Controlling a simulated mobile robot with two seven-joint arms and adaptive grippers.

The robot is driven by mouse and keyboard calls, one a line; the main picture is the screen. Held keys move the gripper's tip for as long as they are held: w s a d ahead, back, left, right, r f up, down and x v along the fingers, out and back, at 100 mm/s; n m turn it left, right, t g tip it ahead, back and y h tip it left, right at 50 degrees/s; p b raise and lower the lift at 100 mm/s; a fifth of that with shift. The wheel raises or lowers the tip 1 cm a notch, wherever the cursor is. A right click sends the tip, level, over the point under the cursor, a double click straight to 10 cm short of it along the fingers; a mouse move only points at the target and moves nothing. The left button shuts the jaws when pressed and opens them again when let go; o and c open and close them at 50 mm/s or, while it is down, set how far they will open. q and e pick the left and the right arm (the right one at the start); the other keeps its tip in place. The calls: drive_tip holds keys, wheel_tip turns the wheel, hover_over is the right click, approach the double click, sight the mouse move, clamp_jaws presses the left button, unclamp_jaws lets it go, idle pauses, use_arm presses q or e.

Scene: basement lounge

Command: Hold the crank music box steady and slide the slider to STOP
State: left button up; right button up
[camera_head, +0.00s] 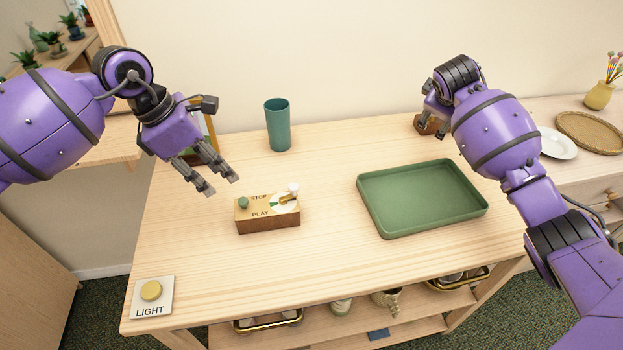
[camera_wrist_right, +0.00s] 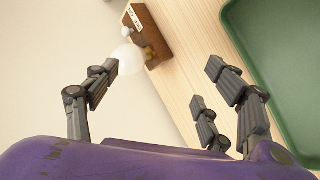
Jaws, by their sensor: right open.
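The crank music box (camera_head: 267,223) is a small wooden box on the table, left of the tray. Its top reads STOP and PLAY, with a green slider knob (camera_head: 243,202) left of the words. The knob looks nearer the STOP word, but its exact place along the slot is unclear. A crank with a white knob (camera_head: 293,188) sits at its right end. My left gripper (camera_head: 221,186) is open and empty, above and behind the box's left end, apart from it. My right gripper (camera_head: 430,108) is at the table's back right, far from the box; its open fingers show in the right wrist view (camera_wrist_right: 160,80).
A green tray (camera_head: 370,212) lies right of the box. A teal cup (camera_head: 277,125) stands behind it. A brown wooden object (camera_head: 427,125) is by my right gripper. A LIGHT button (camera_head: 151,290) is at the front left corner. The table before the box is clear.

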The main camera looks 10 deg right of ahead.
drive_tip(key=w+a+n+y, duration=0.3)
drive_tip(key=a, duration=1.3)
drive_tip(key=n+g+y, duration=0.3)
drive_tip(key=n+g, duration=0.4)
hover_over(282, 199)
drive_tip(key=f, duration=0.4)
drive_tip(key=shift+w+d+f, duration=0.1)
drive_tip(key=shift+w+d, duration=0.05)
drive_tip(key=shift+w, duration=0.2)
drive_tip(key=shift+s+f, duration=0.25)
drive_tip(key=shift+n, duration=0.3)
wheel_tip(282, 199, down, 7)
drive_tip(key=shift+f, duration=0.2)
